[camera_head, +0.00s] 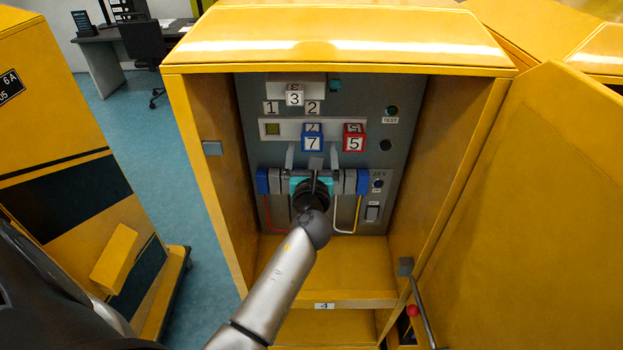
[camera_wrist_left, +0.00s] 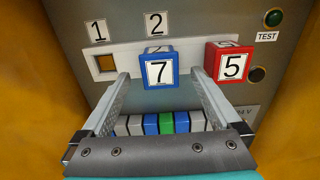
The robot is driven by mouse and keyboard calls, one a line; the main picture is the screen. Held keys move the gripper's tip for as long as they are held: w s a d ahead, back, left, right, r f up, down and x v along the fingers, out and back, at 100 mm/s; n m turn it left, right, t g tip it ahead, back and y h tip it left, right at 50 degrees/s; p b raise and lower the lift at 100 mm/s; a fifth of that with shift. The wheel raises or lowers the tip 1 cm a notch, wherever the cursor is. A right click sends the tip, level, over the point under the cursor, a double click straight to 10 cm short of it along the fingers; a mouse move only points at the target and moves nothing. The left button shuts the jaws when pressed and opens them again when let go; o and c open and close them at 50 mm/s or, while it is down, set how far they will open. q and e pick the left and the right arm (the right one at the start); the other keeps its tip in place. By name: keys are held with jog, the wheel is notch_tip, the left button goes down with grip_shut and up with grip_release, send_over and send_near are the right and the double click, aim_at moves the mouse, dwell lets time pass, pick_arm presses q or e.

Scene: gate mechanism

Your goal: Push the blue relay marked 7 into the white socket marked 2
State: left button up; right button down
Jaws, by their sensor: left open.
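The blue relay marked 7 (camera_head: 312,141) juts out of the white strip (camera_head: 270,135) below the label 2 (camera_head: 313,107). It also shows in the left wrist view (camera_wrist_left: 160,71), upright and facing me. The white socket marked 2 is hidden behind this relay; how deep the relay sits I cannot tell. My left gripper (camera_head: 312,155) is open and empty. In the left wrist view its two fingertips (camera_wrist_left: 158,82) point at the relay's left and right sides, with gaps on both sides. My right gripper is not in view.
A red relay marked 5 (camera_head: 354,139) sits close to the right. An empty square hole (camera_wrist_left: 106,63) lies at left, under label 1 (camera_wrist_left: 97,32). A white block marked 3 (camera_head: 294,97) is above. Yellow cabinet walls and an open door (camera_head: 530,210) flank the panel.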

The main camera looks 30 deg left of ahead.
pick_arm(q)
jog(key=v, duration=1.1)
jog(key=shift+s+d+b, duration=0.2)
jog(key=shift+s+b, duration=0.05)
jog(key=shift+b, duration=0.15)
dwell(1.0)
